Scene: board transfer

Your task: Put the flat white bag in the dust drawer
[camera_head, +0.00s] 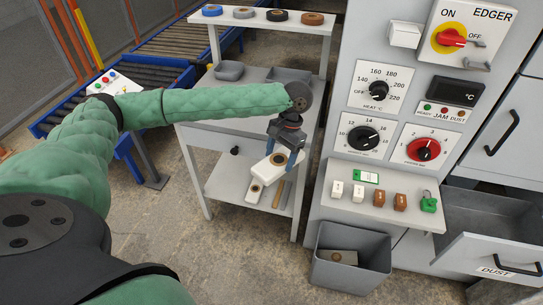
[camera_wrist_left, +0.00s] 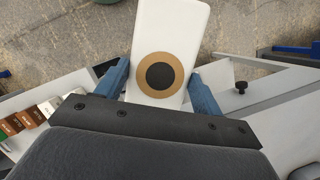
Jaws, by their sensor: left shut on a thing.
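The flat white bag (camera_head: 265,172) has a brown ring with a dark centre. It hangs from my left gripper (camera_head: 284,146), which is shut on it, in front of the white cart. In the left wrist view the bag (camera_wrist_left: 172,28) lies between the blue fingers of the gripper (camera_wrist_left: 162,85). The dust drawer (camera_head: 492,258), labelled DUST, is pulled open at the lower right of the grey machine. The part of its inside that shows looks empty. My right gripper is not in view.
A grey bin (camera_head: 349,277) stands on the floor between cart and drawer. Above it, a ledge (camera_head: 345,205) carries small blocks and a green padlock (camera_head: 429,204).

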